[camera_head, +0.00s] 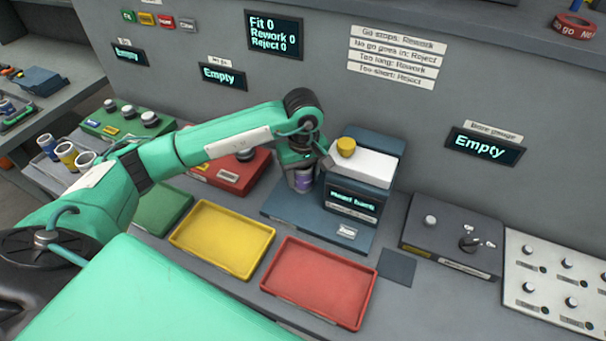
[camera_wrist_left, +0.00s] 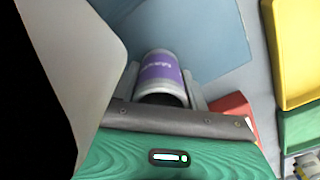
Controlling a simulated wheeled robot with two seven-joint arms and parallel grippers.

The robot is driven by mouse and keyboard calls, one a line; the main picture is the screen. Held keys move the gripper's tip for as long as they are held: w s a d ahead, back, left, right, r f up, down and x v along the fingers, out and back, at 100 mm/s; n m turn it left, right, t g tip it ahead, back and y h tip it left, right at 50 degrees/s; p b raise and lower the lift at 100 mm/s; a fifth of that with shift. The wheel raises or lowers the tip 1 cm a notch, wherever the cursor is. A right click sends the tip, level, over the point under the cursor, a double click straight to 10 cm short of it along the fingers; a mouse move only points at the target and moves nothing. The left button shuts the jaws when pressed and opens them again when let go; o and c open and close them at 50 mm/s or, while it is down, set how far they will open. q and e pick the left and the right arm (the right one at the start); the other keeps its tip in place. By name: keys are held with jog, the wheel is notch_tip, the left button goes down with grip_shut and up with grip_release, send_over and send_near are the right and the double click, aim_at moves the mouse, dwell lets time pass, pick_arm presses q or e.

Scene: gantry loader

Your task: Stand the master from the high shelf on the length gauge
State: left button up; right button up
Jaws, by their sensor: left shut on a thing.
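The master, a grey cylinder with a purple band (camera_head: 303,180), is between the fingers of my left gripper (camera_head: 302,168). In the left wrist view the master (camera_wrist_left: 160,72) shows its dark round end, with a finger on each side. The gripper is shut on it. The length gauge (camera_head: 358,172) is a dark blue block with a white top, a yellow knob and a lit display, on a blue base plate (camera_head: 283,207). The master is upright or nearly so at the block's left side, over the base; whether it touches the base I cannot tell. My right gripper is out of view.
A yellow tray (camera_head: 222,240) and a red tray (camera_head: 318,283) lie in front of the gauge. A red block (camera_head: 232,172) stands behind my left forearm. A dark box with a lever (camera_head: 452,238) and a white panel of pegs (camera_head: 555,280) are on the right. The high shelf (camera_head: 480,22) is above.

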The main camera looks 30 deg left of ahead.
pick_arm(q)
jog(key=o, duration=1.4)
notch_tip(320, 180, up, 14)
jog(key=shift+f+b, duration=0.1)
jog(key=shift+b, duration=0.95)
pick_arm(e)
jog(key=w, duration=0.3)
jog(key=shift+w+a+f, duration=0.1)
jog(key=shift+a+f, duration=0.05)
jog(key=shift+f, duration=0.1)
